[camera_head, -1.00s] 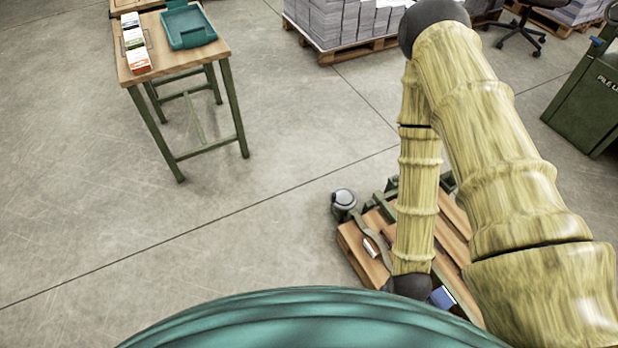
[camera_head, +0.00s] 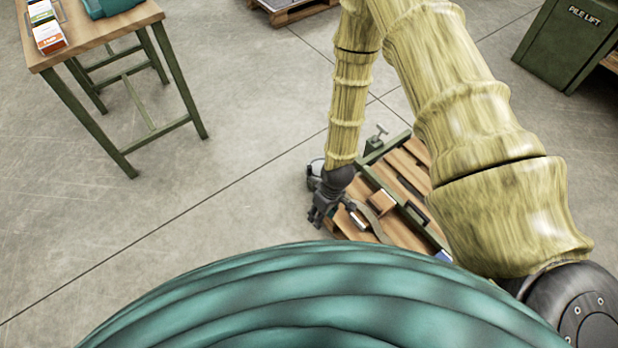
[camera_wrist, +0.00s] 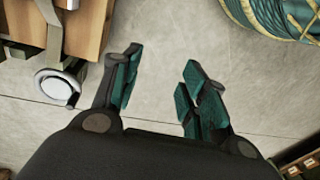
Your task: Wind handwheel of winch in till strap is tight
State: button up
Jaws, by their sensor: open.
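The winch handwheel, a pale round disc with a ring rim, shows at the left of the wrist view (camera_wrist: 55,86), with a small dark knob on its rim. In the head view the handwheel (camera_head: 313,170) is partly hidden behind my arm. A drab olive strap (camera_wrist: 53,35) runs beside the wood near the winch; I cannot tell how taut it is. My gripper (camera_head: 316,217) points downward beside the front left corner of the wooden platform. In the wrist view my gripper (camera_wrist: 162,58) is open and empty over bare floor, with the handwheel apart from it to the left.
The low slatted wooden platform (camera_head: 405,172) has green rails and a small clamp-like fitting (camera_head: 375,137). A wooden table (camera_head: 95,35) with green legs stands at the upper left. A green pile lift (camera_head: 570,40) stands at the upper right.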

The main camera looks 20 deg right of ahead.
jog(key=w+f+n+b, duration=0.3)
jog(key=w+f+b, duration=0.3)
jog(key=w, duration=0.3)
jog(key=n+h+b, duration=0.2)
jog(key=n+b, duration=0.3)
jog(key=b, duration=0.7)
send_over(310, 166)
notch_tip(310, 166, down, 2)
jog(key=shift+s+a+f, duration=0.1)
jog(key=shift+a+f, duration=0.05)
jog(key=shift+f, duration=0.1)
notch_tip(310, 166, down, 11)
jog(key=b, duration=0.4)
jog(key=shift+r, duration=0.2)
jog(key=shift+c, duration=0.3)
grip_shut()
